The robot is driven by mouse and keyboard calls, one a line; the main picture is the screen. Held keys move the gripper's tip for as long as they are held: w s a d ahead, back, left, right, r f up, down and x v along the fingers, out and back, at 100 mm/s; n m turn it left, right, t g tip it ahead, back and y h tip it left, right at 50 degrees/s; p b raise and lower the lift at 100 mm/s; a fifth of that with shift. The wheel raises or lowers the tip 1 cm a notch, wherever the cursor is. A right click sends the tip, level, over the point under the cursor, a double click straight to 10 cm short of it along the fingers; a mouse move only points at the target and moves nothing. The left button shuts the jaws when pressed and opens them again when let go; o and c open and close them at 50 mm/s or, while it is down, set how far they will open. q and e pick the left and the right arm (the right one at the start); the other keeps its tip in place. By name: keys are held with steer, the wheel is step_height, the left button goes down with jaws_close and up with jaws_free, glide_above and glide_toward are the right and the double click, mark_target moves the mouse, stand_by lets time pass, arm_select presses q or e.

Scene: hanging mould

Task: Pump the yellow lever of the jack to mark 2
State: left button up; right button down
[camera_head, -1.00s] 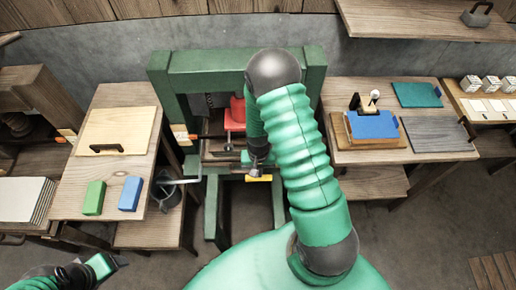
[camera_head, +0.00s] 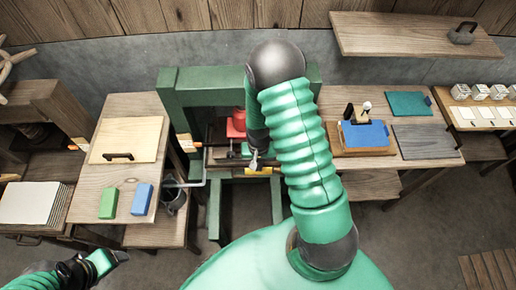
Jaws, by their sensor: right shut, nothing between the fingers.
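The jack's red body (camera_head: 236,123) sits inside a green press frame (camera_head: 190,80) at the centre back. A small yellow part, seemingly the lever's end (camera_head: 261,171), shows low in front of it; most of the lever and any marks are too small or hidden to read. My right gripper (camera_head: 254,164) points down just above and beside the yellow part, shut with nothing between its fingers; I cannot tell whether it touches the part. My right arm hides the right side of the frame. My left gripper (camera_head: 120,257) is at the lower left, far from the jack; its fingers are unclear.
A left bench holds a pale board (camera_head: 125,137), a green block (camera_head: 109,203) and a blue block (camera_head: 142,199). A grey bent bar (camera_head: 190,184) and a bucket (camera_head: 174,197) are beside the press. A right bench carries a blue pad (camera_head: 367,134) and boards.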

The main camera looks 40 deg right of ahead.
steer(key=shift+s+r, duration=0.1)
steer(key=shift+r, duration=0.2)
arm_select(q)
steer(key=s+f+b+x, duration=0.1)
steer(key=s+b+x, duration=0.2)
steer(key=b+x, duration=0.85)
arm_select(e)
step_height(320, 180, down, 15)
step_height(320, 180, up, 15)
steer(key=p, duration=1.2)
steer(key=shift+r, duration=0.2)
arm_select(q)
steer(key=w+v, duration=0.3)
steer(key=v, duration=0.9)
steer(key=shift+r, duration=0.7)
arm_select(e)
steer(key=shift+f, duration=0.25)
